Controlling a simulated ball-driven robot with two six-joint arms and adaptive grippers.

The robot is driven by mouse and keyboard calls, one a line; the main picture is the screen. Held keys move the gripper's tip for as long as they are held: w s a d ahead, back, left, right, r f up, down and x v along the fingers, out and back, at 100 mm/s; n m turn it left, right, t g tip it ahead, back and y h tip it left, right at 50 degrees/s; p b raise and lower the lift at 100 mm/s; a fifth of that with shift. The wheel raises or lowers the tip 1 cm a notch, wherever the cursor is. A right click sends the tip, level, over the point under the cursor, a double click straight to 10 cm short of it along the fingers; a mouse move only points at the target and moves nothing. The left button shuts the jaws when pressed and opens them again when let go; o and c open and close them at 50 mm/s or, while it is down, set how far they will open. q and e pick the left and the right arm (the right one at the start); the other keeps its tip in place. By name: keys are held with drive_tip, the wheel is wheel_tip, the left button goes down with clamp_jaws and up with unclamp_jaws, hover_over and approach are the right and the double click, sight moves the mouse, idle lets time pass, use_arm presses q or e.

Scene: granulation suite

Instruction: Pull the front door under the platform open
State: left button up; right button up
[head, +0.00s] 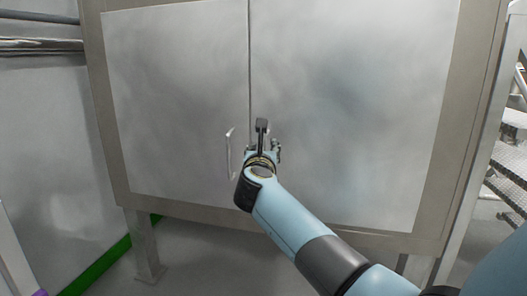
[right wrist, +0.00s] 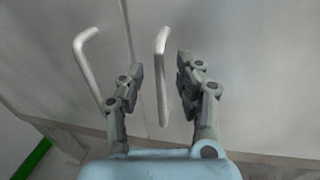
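A pair of grey metal doors fills the head view, a left door (head: 175,90) and a right door (head: 350,100). They meet at a vertical seam and look closed. The left door's bar handle (head: 230,155) stands free, and it also shows in the right wrist view (right wrist: 84,62). My right gripper (head: 263,148) is in front of the right door, just right of the seam. In the right wrist view its fingers (right wrist: 160,82) are apart, with the right door's handle (right wrist: 162,62) between them and gaps on both sides. The gripper hides that handle in the head view. My left gripper is out of view.
A metal frame (head: 117,160) surrounds the doors, with a leg (head: 146,245) at the lower left. Open floor (head: 205,262) lies below. Pipes (head: 40,45) run along the left wall. Perforated steps (head: 508,160) stand at the right edge.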

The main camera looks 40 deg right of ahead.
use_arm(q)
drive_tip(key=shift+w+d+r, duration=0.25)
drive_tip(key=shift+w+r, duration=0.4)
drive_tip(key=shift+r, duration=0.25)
use_arm(e)
drive_tip(key=shift+x, duration=1.35)
clamp_jaws()
